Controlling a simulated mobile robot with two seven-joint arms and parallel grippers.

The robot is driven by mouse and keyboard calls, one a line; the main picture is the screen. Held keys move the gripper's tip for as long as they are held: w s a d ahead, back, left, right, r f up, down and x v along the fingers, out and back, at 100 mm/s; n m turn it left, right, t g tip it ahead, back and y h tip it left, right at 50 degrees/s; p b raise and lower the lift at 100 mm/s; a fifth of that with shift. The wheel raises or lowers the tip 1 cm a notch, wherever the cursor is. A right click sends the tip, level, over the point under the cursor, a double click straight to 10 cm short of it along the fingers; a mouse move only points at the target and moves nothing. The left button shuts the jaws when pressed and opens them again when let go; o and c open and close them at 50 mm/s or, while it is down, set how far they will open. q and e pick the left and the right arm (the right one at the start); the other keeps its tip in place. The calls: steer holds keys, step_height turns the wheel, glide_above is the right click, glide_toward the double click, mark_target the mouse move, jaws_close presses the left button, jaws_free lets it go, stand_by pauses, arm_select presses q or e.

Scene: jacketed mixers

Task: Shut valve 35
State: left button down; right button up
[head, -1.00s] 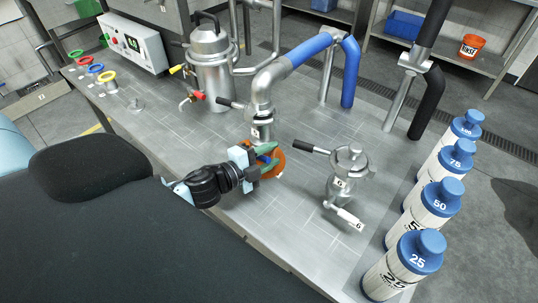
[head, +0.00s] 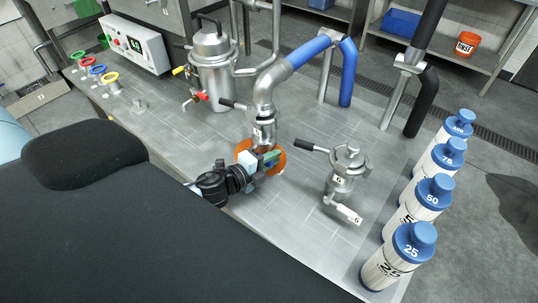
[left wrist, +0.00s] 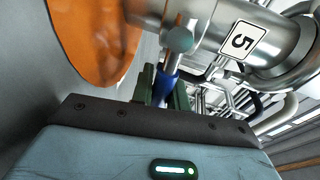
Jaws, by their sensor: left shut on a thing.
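My left gripper (head: 269,158) is at the foot of the bent steel pipe (head: 264,98) with the blue sleeve. In the left wrist view its green fingers (left wrist: 163,88) are shut on a blue-gripped valve handle (left wrist: 166,84), with a steel stem running up to the valve body (left wrist: 190,22). A label on the steel fitting beside it (left wrist: 242,38) reads 5; I see no label reading 35. An orange disc (left wrist: 92,40) lies at the valve's base, and it shows partly behind the gripper in the head view (head: 244,150). My right gripper is not in view.
A strainer-like fitting (head: 343,170) labelled 6 with black and white handles stands to the right. Several blue-capped bottles (head: 432,200) line the right edge. A steel jacketed vessel (head: 212,75) and a control box (head: 135,42) stand behind. The bench front is clear.

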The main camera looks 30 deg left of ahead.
arm_select(q)
steer(key=c, duration=1.4)
jaws_free()
steer(key=shift+o, duration=0.2)
steer(key=shift+s, duration=0.1)
steer(key=v, duration=0.5)
steer(key=shift+s+a, duration=0.1)
steer(key=shift+s, duration=0.3)
steer(key=shift+b+v, duration=0.35)
steer(key=shift+v, duration=0.6)
steer(key=shift+r, duration=0.1)
